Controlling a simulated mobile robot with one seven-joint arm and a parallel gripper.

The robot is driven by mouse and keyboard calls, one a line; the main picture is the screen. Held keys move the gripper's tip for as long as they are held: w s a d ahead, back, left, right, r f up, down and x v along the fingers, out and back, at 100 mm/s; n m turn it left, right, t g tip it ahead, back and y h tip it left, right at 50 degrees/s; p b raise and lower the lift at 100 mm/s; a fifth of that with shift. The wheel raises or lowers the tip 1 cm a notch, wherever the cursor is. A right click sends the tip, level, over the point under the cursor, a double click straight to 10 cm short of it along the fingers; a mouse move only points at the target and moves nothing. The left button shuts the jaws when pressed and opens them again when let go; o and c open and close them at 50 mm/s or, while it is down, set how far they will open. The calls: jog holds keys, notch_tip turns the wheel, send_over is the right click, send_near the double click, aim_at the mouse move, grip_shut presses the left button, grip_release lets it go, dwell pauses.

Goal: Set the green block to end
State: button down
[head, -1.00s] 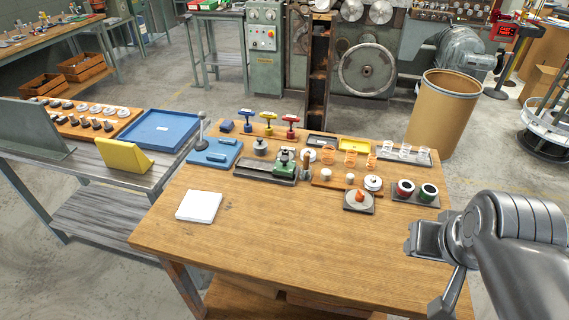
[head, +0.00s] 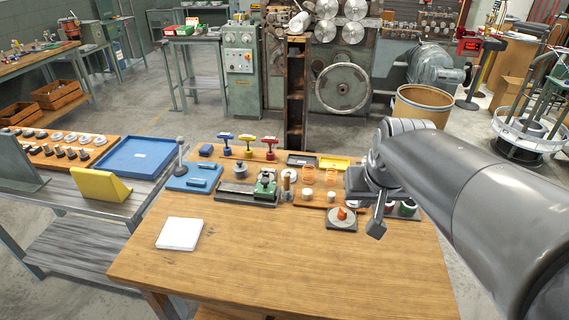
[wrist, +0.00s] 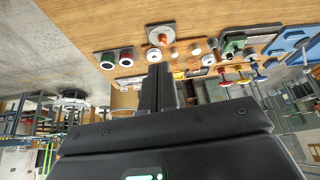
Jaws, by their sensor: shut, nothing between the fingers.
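The green block (head: 264,188) sits at the right end of a dark grey rail (head: 232,188) on the wooden table. A small knob stands on top of the block. In the wrist view, the green block (wrist: 234,44) shows upside down at the upper right. My gripper (head: 376,228) hangs over the right part of the table, to the right of the block and well apart from it. In the wrist view, the fingers of my gripper (wrist: 158,85) are together and empty. My arm hides part of the table's right side.
A plate with an orange cone (head: 342,214) lies near my gripper. Blue, yellow and red T-handled tools (head: 247,146) stand behind the rail. A white pad (head: 180,233) lies at the front left. The table's front middle is clear.

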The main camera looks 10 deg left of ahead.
jog(key=w+a+f+g+y, duration=0.1)
jog(key=w+a+f, duration=0.3)
jog(key=w+a, duration=0.5)
jog(key=w+a+f+n+y, duration=0.1)
jog(key=w+a+f+y, duration=0.3)
jog(key=w+a, duration=0.5)
jog(key=w+f, duration=0.1)
jog(key=w, duration=0.2)
jog(key=shift+w+g, duration=0.15)
jog(key=shift+g, duration=0.25)
jog(key=shift+f, duration=0.1)
jog(key=x, duration=1)
jog(key=a, duration=1.3)
jog(key=shift+a, duration=0.15)
jog(key=v, duration=1)
jog(key=shift+d, duration=0.2)
